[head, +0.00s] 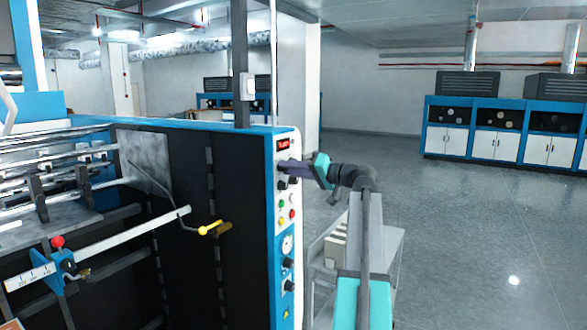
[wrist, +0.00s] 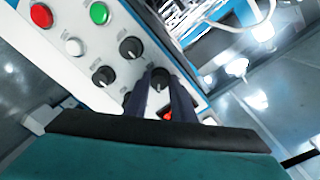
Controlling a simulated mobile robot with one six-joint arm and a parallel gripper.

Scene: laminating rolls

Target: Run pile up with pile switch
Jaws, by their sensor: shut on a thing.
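The control panel (head: 284,232) is a white strip on the end of the blue and black machine. My gripper (head: 284,165) reaches it from the right, at its upper part just below the red display (head: 283,143). In the wrist view my gripper's two dark fingers (wrist: 159,82) stand on either side of a black knob (wrist: 160,75) and are shut on it; the fingers partly hide it. Other black rotary knobs (wrist: 131,48) and (wrist: 103,76) sit close by. The labels are too small to read, so I cannot tell which knob is the pile switch.
A yellow-handled crank (head: 210,228) sticks out at the machine's left side. A grey cart (head: 330,245) stands beside the machine. The floor (head: 470,220) to the right is clear.

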